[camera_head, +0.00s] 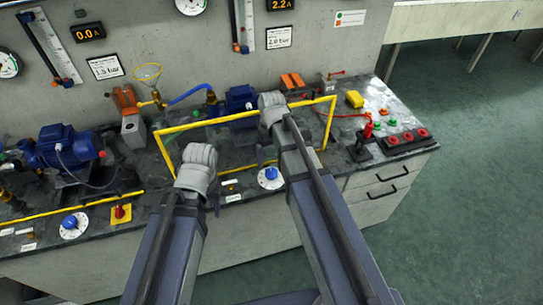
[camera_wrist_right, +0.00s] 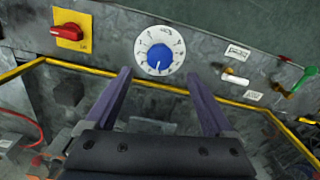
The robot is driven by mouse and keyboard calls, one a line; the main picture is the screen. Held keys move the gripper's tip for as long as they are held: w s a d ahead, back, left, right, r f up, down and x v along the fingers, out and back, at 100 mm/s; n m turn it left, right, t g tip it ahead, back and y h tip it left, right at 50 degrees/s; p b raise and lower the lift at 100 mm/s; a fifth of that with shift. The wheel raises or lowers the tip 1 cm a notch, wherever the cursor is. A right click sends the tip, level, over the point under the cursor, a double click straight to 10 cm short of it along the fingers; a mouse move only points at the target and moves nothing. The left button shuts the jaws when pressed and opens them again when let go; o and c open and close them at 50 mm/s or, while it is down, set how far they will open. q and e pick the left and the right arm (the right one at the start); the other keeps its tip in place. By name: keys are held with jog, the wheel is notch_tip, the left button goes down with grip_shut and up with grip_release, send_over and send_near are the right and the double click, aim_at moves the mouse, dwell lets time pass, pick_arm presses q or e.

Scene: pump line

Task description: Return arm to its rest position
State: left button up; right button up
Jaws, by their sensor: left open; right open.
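My right gripper (camera_wrist_right: 159,76) is open and empty in the right wrist view, its two dark fingers apart. A white dial with a blue knob (camera_wrist_right: 160,54) shows beyond and between the fingertips, with a gap to them. In the head view my right gripper (camera_head: 266,142) hangs over the bench behind the yellow frame's front area, mostly hidden by its own wrist and arm. My left gripper (camera_head: 208,192) is over the bench's front edge to the left. Its wrist hides most of it; it is open, and nothing shows held.
A yellow frame (camera_head: 228,119) stands around the bench middle, close to both arms. Blue pumps (camera_head: 66,146) and pipes fill the left and back. A red switch (camera_wrist_right: 67,33) sits beside the dial. Red buttons (camera_head: 407,137) are at the right end. Open floor (camera_head: 470,200) lies right.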

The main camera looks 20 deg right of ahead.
jog(key=shift+r, duration=0.2)
jog(key=s+a+n+h, duration=0.1)
jog(key=s+a, duration=0.9)
jog(key=s, duration=0.4)
jog(key=shift+s+a, duration=0.15)
jog(key=shift+a, duration=0.1)
